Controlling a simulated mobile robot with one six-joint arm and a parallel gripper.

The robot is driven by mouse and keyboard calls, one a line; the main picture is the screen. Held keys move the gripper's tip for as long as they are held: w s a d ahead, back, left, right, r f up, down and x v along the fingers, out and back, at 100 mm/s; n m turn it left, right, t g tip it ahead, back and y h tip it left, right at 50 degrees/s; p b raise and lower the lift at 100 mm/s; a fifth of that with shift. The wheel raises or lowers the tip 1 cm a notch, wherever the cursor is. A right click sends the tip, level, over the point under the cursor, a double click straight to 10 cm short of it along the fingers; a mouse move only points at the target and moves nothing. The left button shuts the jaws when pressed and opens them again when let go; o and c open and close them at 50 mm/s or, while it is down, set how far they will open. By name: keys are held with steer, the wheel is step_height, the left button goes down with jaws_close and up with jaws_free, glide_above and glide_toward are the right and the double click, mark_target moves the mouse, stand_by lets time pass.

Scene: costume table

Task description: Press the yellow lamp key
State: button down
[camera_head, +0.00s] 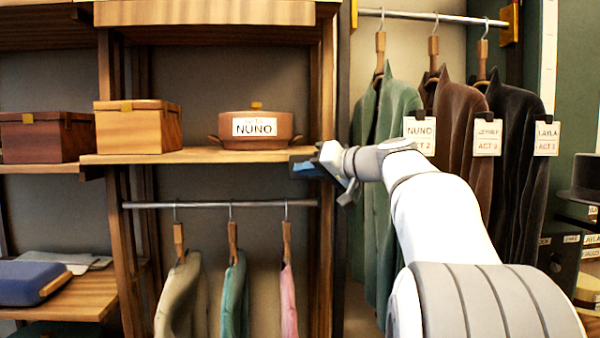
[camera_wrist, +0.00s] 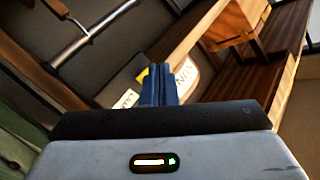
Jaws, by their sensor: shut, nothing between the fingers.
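No yellow lamp key can be made out for certain in either view. A small yellow piece (camera_head: 256,105) sits on top of the brown lidded pot (camera_head: 285,130) labelled NUNO, on the middle shelf. In the wrist view a yellow patch (camera_wrist: 141,77) shows just left of my fingertips; I cannot tell whether it is the same piece. My gripper (camera_head: 303,167) is in front of the shelf's right end, below and right of the pot. Its blue fingers (camera_wrist: 158,84) are together and empty, and they hide part of what lies behind.
A light wooden box (camera_head: 137,127) and a darker box (camera_head: 47,136) stand on shelves at left. Coats hang from a rail (camera_head: 430,17) at right, and smaller garments from a lower rail (camera_head: 220,204). A wooden post stands close behind my gripper.

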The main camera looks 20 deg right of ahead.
steer(key=s+b, duration=0.1)
steer(key=s, duration=0.1)
steer(key=s+a+b, duration=0.1)
steer(key=s+b, duration=0.1)
steer(key=s, duration=0.1)
steer(key=shift+a, duration=0.2)
stand_by(0.3)
steer(key=s+a+f+g+h, duration=0.1)
steer(key=s+a+f+g, duration=0.15)
steer(key=f, duration=0.55)
steer(key=s+a+f+g+h, duration=0.15)
steer(key=s+a+f, duration=0.25)
steer(key=f, duration=0.4)
steer(key=s+a+f+g+h, duration=0.1)
steer(key=s+a+f+g, duration=0.25)
steer(key=f, duration=0.45)
steer(key=s+f+n+g+h, duration=0.1)
steer(key=s+f+g+h, duration=0.2)
steer(key=s+f, duration=1.2)
step_height(320, 180, down, 4)
steer(key=shift+a+r+g+h, duration=0.25)
steer(key=shift+g+h, duration=0.1)
steer(key=shift+h, duration=0.5)
